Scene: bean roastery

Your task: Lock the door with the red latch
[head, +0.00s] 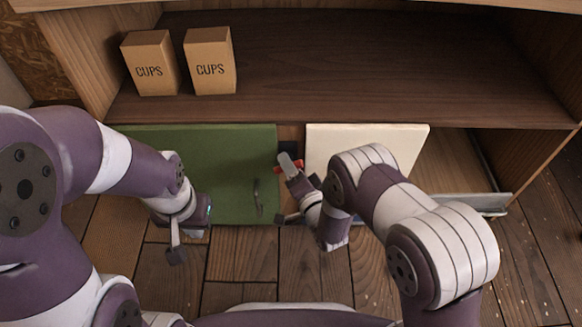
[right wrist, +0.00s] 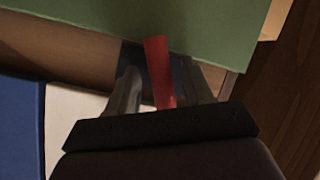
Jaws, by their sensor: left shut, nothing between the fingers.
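The red latch (head: 290,166) sits at the right edge of the green door (head: 235,165), on a dark mount. In the right wrist view the red latch (right wrist: 160,72) stands between the two fingers of my right gripper (right wrist: 160,88), with small gaps seeming to show beside it. In the head view my right gripper (head: 290,188) is at the latch and partly covers it. The green door has a dark handle (head: 257,197) and also shows in the right wrist view (right wrist: 190,25). My left gripper (head: 175,250) is shut and empty, in front of the green door's lower left.
Two CUPS boxes (head: 149,64) (head: 210,62) stand on the dark shelf (head: 380,60) above. A cream panel (head: 370,140) is right of the latch, partly behind my right arm. An open compartment with a metal-edged part (head: 488,203) lies further right. Wooden floor (head: 240,262) is in front.

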